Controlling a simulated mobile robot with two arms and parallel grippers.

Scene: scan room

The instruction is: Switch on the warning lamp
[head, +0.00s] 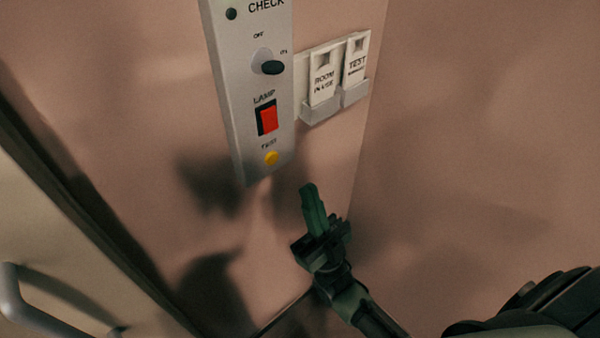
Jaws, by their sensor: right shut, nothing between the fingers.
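A grey control panel (232,95) is mounted on the pink wall in the head view. It carries a round dark knob (272,67) between the marks OFF and ON, turned towards ON. Below it, under the word LAMP, is a red rocker switch (268,118) in a black frame. A yellow button (271,158) labelled TEST sits near the panel's lower end. My right gripper (310,195) is shut and empty, below and to the right of the yellow button, with its fingers pointing up. It appears apart from the panel. My left gripper is not in view.
Two white cards (324,78) marked ROOM IN USE and TEST stand in a grey holder (335,104) right of the panel. A wall corner runs down beside it. A door with a grey handle (40,312) is at the lower left. The right wall is bare.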

